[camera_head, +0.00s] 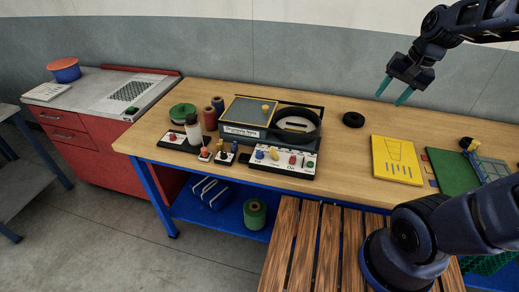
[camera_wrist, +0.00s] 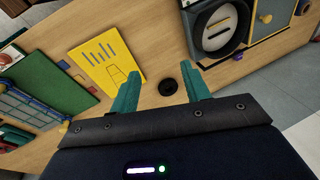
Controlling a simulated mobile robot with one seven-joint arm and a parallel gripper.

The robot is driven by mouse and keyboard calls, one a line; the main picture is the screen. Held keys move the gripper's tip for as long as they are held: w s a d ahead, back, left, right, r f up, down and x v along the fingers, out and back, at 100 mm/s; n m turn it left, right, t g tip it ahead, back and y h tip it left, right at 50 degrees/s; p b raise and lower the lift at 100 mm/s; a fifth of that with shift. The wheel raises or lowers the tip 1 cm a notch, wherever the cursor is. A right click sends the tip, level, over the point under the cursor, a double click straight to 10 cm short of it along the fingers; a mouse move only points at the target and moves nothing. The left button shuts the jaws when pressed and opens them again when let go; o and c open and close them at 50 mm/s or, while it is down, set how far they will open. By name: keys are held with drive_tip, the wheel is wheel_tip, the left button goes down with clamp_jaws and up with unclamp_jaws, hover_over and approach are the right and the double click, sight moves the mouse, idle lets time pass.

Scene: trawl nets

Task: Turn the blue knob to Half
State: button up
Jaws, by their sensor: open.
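A white-topped control panel (camera_head: 284,163) sits at the table's front edge, before a machine with a round black drum. The blue knob (camera_head: 261,154) is at the panel's left end, beside yellow, red and green controls. The knob is too small to read its setting, and I cannot make it out in the wrist view. My gripper (camera_head: 393,92) is open and empty, raised above the back right of the table, well to the right of the knob. Its two green fingers also show in the wrist view (camera_wrist: 163,76), spread apart with nothing between them.
A black ring (camera_head: 353,120) lies on the table below my gripper. A yellow board (camera_head: 396,160) and a green board (camera_head: 453,171) lie to the right. Spools and a second small panel (camera_head: 181,140) stand left of the machine. A slatted wooden bench (camera_head: 312,245) stands in front.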

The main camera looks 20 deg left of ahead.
drive_tip(key=w+a+f+m+g, duration=0.1)
drive_tip(key=w+a+f, duration=0.1)
drive_tip(key=a, duration=0.3)
drive_tip(key=w+a+f+g, duration=0.1)
drive_tip(key=w+a+f, duration=0.1)
drive_tip(key=a, duration=0.3)
drive_tip(key=m+h, duration=0.3)
drive_tip(key=m, duration=0.1)
approach(260, 151)
drive_tip(key=shift+s+f, duration=0.2)
drive_tip(key=shift+f, duration=4.15)
drive_tip(key=c, duration=1)
